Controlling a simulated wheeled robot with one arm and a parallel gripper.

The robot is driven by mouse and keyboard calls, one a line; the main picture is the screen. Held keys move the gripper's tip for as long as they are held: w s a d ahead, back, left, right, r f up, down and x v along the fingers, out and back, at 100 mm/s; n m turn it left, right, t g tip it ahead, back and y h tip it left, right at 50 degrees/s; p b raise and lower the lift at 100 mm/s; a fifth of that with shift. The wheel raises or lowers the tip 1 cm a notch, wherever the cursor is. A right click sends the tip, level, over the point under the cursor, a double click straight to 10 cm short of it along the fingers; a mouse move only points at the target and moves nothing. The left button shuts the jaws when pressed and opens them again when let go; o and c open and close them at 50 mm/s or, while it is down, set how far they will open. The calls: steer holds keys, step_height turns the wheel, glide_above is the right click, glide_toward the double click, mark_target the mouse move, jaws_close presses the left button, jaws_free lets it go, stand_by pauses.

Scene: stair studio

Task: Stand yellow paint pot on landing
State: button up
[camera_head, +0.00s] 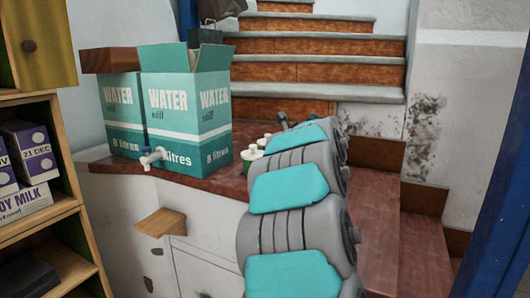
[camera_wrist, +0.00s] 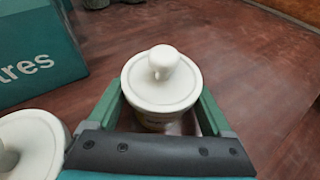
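A pot with a cream-white lid and round knob (camera_wrist: 162,85) stands upright on the red-brown landing surface in the wrist view. Its side is mostly hidden under the lid, so I cannot tell its colour. My gripper (camera_wrist: 162,98) has one green finger on each side of this pot. Dark gaps show between the fingers and the pot's body, so it looks open around it. A second white-lidded pot (camera_wrist: 30,145) is at the lower left, partly cut off.
Two teal water boxes (camera_head: 185,105) stand left of the pots, one with a tap; one also shows in the wrist view (camera_wrist: 35,55). Stairs (camera_head: 310,72) rise behind. A shelf with milk cartons (camera_head: 28,150) is at left. Bare landing lies right of the pot.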

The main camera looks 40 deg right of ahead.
steer(key=shift+r, duration=0.2)
steer(key=v, duration=1.2)
